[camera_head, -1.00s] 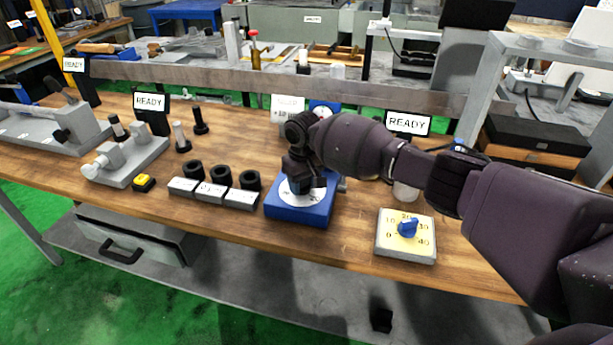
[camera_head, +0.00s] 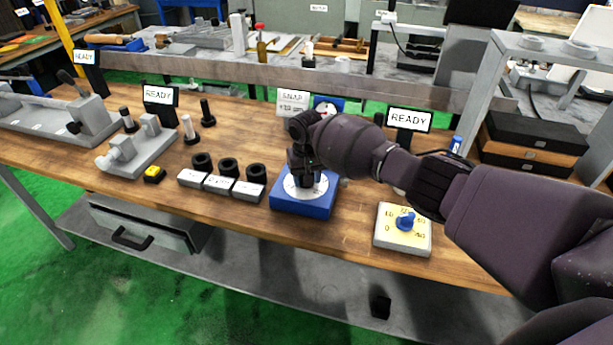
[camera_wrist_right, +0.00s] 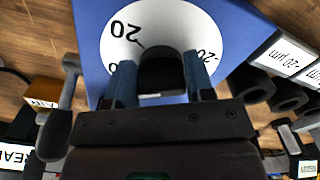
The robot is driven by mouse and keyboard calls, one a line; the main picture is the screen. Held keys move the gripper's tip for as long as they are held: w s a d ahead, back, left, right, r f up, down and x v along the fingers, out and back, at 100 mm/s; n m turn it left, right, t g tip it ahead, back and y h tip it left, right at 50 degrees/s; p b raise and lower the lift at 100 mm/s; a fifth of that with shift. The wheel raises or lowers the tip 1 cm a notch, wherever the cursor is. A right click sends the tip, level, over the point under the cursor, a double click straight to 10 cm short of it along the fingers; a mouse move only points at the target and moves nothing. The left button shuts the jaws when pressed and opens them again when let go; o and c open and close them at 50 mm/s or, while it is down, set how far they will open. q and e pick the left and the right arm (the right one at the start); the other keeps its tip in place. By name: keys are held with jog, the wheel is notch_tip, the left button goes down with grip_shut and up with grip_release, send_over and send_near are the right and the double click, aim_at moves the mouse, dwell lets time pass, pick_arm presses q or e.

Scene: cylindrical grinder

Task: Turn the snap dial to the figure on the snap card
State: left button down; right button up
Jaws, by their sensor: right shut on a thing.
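The snap dial is a blue box (camera_head: 290,207) with a white round scale (camera_wrist_right: 120,30) and a black knob (camera_wrist_right: 162,72). It sits on the wooden bench near the middle of the head view. My right gripper (camera_head: 304,182) points down over it. In the right wrist view its two fingers (camera_wrist_right: 160,85) are shut on the black knob, one on each side. The scale shows "20" at upper left and "-20" at right. The snap card (camera_head: 293,97) stands behind the dial; its top reads "SNAP", the figure below looks like "+10" but is small. My left gripper is out of view.
A yellow-faced dial with a blue knob (camera_head: 405,221) stands right of the box, under my forearm. Labelled grey blocks with black rings (camera_head: 218,183) stand close on the left. A READY screen (camera_head: 409,120) and a white round gauge (camera_head: 325,107) stand behind.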

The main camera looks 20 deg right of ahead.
jog(key=shift+s+f, duration=0.1)
jog(key=shift+f, duration=0.05)
jog(key=o, duration=0.8)
jog(key=shift+o, duration=0.5)
jog(key=shift+r, duration=0.2)
notch_tip(320, 180, up, 11)
jog(key=shift+f+p, duration=0.2)
jog(key=shift+p, duration=0.45)
